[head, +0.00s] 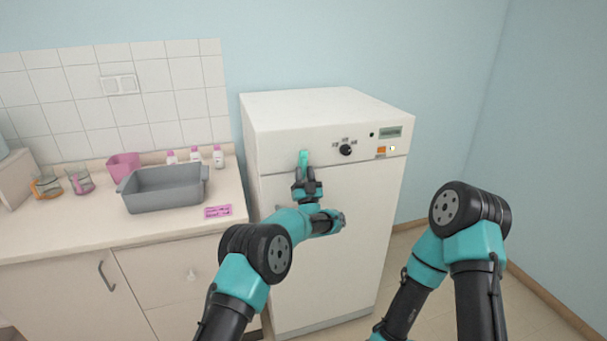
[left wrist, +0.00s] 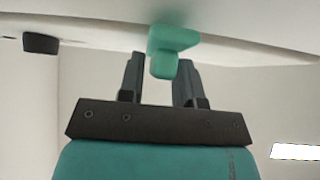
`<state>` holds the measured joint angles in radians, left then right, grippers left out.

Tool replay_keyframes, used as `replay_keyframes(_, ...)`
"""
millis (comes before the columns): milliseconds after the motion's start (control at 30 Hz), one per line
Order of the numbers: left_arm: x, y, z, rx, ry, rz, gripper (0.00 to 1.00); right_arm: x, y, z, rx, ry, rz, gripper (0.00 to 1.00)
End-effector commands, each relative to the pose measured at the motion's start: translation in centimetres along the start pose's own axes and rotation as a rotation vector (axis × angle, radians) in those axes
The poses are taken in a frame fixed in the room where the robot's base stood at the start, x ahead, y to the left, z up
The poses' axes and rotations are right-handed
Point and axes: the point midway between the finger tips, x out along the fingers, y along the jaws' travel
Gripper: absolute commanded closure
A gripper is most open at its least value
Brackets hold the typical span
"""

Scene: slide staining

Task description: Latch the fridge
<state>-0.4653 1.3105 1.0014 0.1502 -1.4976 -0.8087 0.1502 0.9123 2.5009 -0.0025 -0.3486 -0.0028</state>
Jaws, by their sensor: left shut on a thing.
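The white fridge (head: 345,230) stands in the middle of the head view, its door looking flush with the body. A teal latch (head: 304,157) sits on its front near the top of the door. My left gripper (head: 306,176) is at the latch from below. In the left wrist view the latch (left wrist: 172,42) hangs from the pale front between the two dark fingers of the left gripper (left wrist: 160,75), which is shut on it. My right arm shows at the right of the head view, but its gripper is out of view.
The fridge panel has a black knob (head: 345,150) and a small display (head: 390,132).

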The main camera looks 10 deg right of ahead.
Motion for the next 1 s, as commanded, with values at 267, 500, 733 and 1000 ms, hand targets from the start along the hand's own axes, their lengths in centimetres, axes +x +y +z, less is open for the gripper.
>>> replay_keyframes(267,-0.03,0.19,0.01,-0.083,-0.001,-0.082,0.92,0.00,0.00,0.00,0.000,0.000,0.000,1.00)
replay_keyframes(500,-0.02,0.19,0.03,-0.099,-0.002,-0.099,0.92,0.00,0.00,0.00,0.000,0.000,0.000,1.00)
replay_keyframes(733,0.00,0.18,0.03,-0.099,-0.001,-0.098,0.92,0.00,0.00,0.00,0.000,0.000,0.000,1.00)
replay_keyframes(1000,0.01,0.17,0.01,-0.098,-0.001,-0.098,0.55,0.00,0.00,0.00,0.000,0.000,0.000,1.00)
